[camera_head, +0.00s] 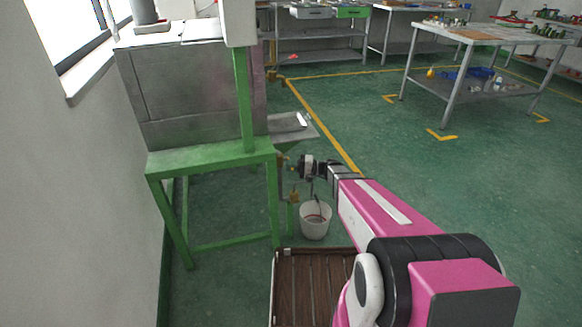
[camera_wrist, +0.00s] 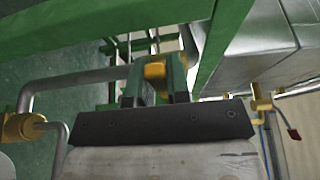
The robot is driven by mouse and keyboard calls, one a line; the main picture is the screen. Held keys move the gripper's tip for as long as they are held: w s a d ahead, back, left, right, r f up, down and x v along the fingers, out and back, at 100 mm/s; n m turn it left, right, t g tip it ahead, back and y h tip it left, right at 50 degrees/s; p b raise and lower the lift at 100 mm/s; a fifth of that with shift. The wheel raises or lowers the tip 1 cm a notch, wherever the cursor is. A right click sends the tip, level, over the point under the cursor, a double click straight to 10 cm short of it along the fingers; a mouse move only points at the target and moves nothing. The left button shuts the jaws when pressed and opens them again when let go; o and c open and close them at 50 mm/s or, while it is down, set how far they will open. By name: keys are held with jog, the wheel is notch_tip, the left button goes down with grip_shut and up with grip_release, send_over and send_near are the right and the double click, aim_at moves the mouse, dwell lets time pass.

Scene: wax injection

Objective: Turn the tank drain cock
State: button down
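The grey metal tank (camera_head: 195,95) stands on a green frame at the left. Brass drain fittings (camera_head: 293,197) show below its right side in the head view. My gripper (camera_head: 292,167) is at these fittings, beside the frame's right leg. In the wrist view, my gripper's fingers (camera_wrist: 156,82) have a gap between them, and a brass piece (camera_wrist: 155,70) shows in that gap. I cannot tell whether the fingers press on it. A grey pipe with a brass fitting (camera_wrist: 22,128) is at the left. Another brass valve (camera_wrist: 262,103), with a red-tipped lever, is at the right.
A white bucket (camera_head: 315,221) stands on the floor below my gripper. A brown slatted platform (camera_head: 310,285) lies in front. The green frame (camera_head: 213,155) is close to my gripper's left. Worktables (camera_head: 490,35) stand far back; the green floor at the right is clear.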

jog(key=shift+f, duration=0.1)
jog(key=shift+w+a+f+n+g+y, duration=0.15)
jog(key=shift+f+n+y, duration=0.3)
jog(key=shift+n, duration=0.7)
jog(key=shift+w+d+f+n+g+y, duration=0.15)
jog(key=shift+f+n+y, duration=0.3)
jog(key=shift+n, duration=0.65)
jog(key=shift+w+a+f+n+g+y, duration=0.15)
jog(key=shift+f+n+y, duration=0.3)
jog(key=shift+n, duration=0.7)
jog(key=shift+f, duration=0.1)
jog(key=c, duration=1.1)
grip_release()
